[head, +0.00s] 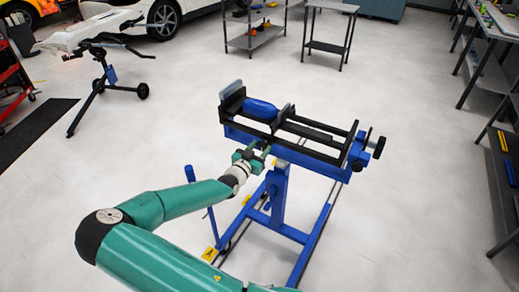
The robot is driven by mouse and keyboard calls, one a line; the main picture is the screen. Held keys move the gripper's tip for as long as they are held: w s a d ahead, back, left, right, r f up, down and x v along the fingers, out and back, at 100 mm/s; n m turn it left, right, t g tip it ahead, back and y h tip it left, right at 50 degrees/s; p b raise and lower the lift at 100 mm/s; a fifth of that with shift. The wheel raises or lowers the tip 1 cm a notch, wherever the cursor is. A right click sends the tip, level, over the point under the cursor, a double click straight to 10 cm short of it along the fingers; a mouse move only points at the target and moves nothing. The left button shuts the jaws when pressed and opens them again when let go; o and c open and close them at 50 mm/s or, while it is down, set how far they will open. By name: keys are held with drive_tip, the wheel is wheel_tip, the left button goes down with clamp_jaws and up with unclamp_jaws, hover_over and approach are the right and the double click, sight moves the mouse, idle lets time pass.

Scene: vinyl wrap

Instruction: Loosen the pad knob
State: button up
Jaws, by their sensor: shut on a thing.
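A blue stand (279,190) with a black-railed frame on top stands in the middle of the head view. A blue rounded piece (260,108) lies in the left part of the frame. My green gripper (262,147) is at the near side of the frame, below and a little right of the blue piece. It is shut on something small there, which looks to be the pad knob. The gripper hides the knob, so its shape and turn cannot be told.
A black knob (379,147) sticks out at the frame's right end. A blue lever (190,174) rises left of the stand, near my arm. Shelves (485,75) line the right side. A wheeled stand (103,85) is at the upper left. Open floor surrounds the stand.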

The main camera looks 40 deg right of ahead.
idle(0.3)
drive_tip(key=o, duration=1)
drive_tip(key=shift+a, duration=0.1)
